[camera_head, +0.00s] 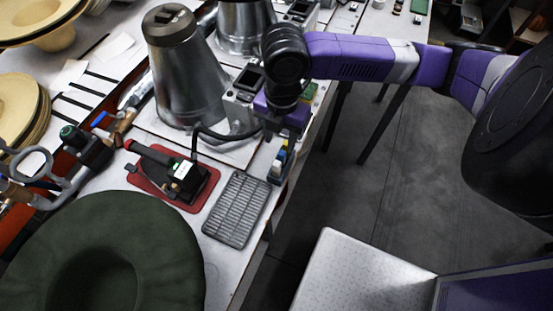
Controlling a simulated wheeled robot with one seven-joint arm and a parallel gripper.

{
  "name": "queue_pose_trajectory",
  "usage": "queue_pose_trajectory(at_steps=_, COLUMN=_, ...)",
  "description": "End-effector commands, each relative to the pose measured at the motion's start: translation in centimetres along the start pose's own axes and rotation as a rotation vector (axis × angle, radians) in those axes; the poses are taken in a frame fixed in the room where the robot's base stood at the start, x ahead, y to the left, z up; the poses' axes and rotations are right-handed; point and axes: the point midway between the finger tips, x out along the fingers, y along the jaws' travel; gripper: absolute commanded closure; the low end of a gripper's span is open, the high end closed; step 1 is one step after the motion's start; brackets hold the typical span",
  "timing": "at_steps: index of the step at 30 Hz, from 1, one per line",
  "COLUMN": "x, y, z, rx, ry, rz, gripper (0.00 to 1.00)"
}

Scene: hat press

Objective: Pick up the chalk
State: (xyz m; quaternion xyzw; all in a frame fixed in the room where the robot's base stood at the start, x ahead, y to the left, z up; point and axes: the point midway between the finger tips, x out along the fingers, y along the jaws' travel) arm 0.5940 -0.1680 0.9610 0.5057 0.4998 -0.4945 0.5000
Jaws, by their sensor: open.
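My gripper (287,130) points down over the right edge of the white worktable, at the end of my purple arm. Its jaws are open, though the fingertips are small and partly hidden by the wrist. Just below it, at the table edge, is a small blue holder (274,180) with yellow and white pieces (281,160) in it. These may be the chalk, but they are too small to tell for sure. I cannot tell whether the fingertips touch them.
A grey ribbed tray (236,209) and a black iron on a red mat (206,190) lie left of the holder. Metal cones (185,75) stand behind. A dark green hat (150,240) fills the lower left. Open floor (400,180) lies to the right.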

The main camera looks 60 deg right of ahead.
Motion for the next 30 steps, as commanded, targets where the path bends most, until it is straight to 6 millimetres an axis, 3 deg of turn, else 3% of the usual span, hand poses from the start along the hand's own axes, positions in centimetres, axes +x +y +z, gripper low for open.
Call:
queue_pose_trajectory(at_steps=11, x=2.9, y=-0.4, z=0.2, rx=-0.034, ry=-0.009, rz=-0.015, gripper=0.56)
queue_pose_trajectory(at_steps=21, x=7.2, y=-0.7, z=0.2, rx=-0.032, ry=-0.009, rz=-0.015, gripper=0.56)
queue_pose_trajectory(at_steps=30, x=7.8, y=-0.6, z=0.2, rx=-0.034, ry=-0.011, rz=-0.013, gripper=0.56)
